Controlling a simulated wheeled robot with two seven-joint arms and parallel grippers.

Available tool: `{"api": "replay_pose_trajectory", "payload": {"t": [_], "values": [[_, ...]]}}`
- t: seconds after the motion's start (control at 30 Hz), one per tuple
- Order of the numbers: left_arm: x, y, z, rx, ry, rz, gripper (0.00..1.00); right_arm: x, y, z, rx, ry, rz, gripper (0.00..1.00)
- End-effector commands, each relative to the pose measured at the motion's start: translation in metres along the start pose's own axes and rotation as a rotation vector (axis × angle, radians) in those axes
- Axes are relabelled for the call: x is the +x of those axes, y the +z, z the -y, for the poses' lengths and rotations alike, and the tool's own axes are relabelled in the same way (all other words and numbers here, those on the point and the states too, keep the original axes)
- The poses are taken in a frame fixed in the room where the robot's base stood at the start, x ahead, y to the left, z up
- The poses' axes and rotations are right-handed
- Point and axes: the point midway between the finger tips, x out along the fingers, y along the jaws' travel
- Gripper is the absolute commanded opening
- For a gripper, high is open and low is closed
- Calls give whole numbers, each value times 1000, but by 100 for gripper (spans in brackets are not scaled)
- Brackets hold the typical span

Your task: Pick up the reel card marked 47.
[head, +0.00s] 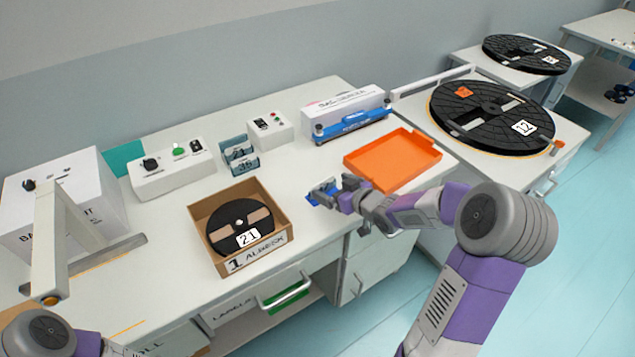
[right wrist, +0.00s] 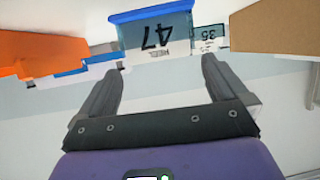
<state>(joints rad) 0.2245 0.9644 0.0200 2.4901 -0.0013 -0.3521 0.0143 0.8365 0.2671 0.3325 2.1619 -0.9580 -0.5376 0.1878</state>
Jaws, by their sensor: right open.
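The reel card marked 47 (right wrist: 155,36) is grey with a blue edge and appears upside down in the right wrist view. It lies just beyond and between the fingertips of my right gripper (right wrist: 160,68), which is open. In the head view the right gripper (head: 342,191) is over the bench's front part, with a blue piece (head: 321,192) at its tips; its number cannot be read there. Another card marked 35 (right wrist: 208,38) shows behind card 47. Part of my left arm shows at the lower left of the head view, but its gripper does not.
An orange tray (head: 393,160) lies right of the right gripper. A cardboard box (head: 205,246) holding a black reel marked 21 (head: 240,225) stands to the left. A grey card rack (head: 240,157) and control boxes (head: 172,172) stand farther back.

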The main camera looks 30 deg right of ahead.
Motion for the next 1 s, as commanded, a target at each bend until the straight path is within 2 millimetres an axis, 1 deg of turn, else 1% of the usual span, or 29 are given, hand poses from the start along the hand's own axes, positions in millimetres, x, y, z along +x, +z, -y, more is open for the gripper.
{"api": "replay_pose_trajectory", "payload": {"t": [0.03,0.17,0.3,0.4,0.5,0.7,0.73,0.93,0.97,1.0], "values": [[5,0,2,0,0,1,43,8,2,1,0,-2,0,100],[12,0,5,-1,0,1,43,23,1,0,0,-1,-1,100],[23,-1,9,-1,0,1,43,46,-1,-1,1,-2,-1,100],[27,-1,10,-1,0,1,43,57,-1,-1,2,-2,0,100],[28,-1,11,-1,0,1,43,62,-2,-2,2,-1,1,100],[27,-1,10,0,0,1,43,62,-3,-2,2,0,2,100],[27,-1,10,0,0,1,43,62,-3,-2,2,0,2,98],[27,-1,10,0,0,1,43,62,-3,-2,1,0,1,68],[27,-1,10,0,0,1,43,62,-3,-2,1,0,2,65],[27,-1,10,0,0,1,43,62,-3,-2,1,0,2,64]]}}
